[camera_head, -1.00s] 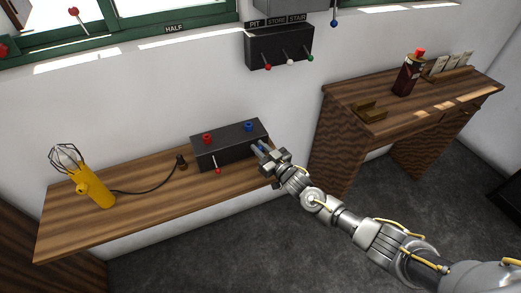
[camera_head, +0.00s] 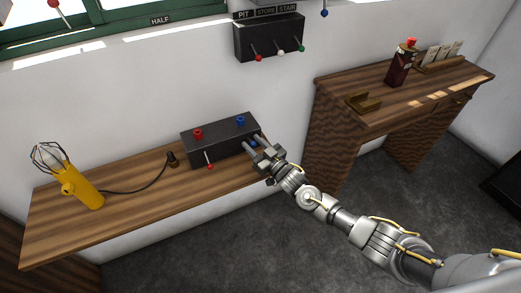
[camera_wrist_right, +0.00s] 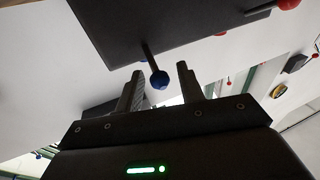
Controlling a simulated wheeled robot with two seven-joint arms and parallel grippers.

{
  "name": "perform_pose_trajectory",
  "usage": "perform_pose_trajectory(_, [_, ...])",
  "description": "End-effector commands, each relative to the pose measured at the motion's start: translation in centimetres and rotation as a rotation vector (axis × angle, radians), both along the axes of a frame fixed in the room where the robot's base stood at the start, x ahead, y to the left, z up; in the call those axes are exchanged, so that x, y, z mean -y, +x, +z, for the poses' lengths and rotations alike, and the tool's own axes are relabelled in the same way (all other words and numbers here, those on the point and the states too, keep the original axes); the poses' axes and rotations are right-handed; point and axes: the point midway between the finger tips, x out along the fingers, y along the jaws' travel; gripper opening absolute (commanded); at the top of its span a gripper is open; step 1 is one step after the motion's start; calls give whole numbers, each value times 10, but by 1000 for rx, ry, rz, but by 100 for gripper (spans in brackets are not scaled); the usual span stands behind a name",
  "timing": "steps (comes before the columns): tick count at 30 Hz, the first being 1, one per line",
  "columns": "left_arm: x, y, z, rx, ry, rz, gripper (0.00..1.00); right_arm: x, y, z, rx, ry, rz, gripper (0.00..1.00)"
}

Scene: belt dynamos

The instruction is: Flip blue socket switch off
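The dark switch box (camera_head: 222,146) stands on the left wooden bench, with a red socket (camera_head: 198,133) and a blue socket (camera_head: 241,121) on top. A red-tipped lever (camera_head: 209,165) hangs on its front. The blue-tipped switch (camera_wrist_right: 158,80) shows in the right wrist view on a thin stem from the box, in the gap between the fingertips and apart from both. My right gripper (camera_head: 255,149) is open at the box's right front; its fingers also show in the right wrist view (camera_wrist_right: 160,88). In the head view the fingers partly hide the blue switch. My left gripper is out of view.
A yellow caged lamp (camera_head: 80,187) stands at the bench's left, its cable running to a dark plug (camera_head: 172,159). A wall box (camera_head: 270,38) with red, white and green levers hangs above.

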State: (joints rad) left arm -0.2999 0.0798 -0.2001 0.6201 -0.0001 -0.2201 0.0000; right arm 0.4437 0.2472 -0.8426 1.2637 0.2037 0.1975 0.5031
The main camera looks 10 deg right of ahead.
Motion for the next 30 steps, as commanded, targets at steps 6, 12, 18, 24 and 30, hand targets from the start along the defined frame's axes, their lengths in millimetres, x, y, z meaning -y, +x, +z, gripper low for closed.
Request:
perform_pose_trajectory(6, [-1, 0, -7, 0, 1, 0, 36, 21, -32, -9, -3, -1, 0, 38])
perform_pose_trajectory(12, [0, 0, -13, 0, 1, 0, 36, 42, -64, -12, -2, -2, 1, 38])
perform_pose_trajectory(18, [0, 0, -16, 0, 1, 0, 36, 55, -82, -13, 0, 0, 0, 38])
perform_pose_trajectory(24, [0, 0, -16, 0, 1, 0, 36, 57, -86, -13, -1, 1, 0, 38])
perform_pose_trajectory(30, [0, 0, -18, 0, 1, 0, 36, 57, -85, -13, -1, -1, 1, 40])
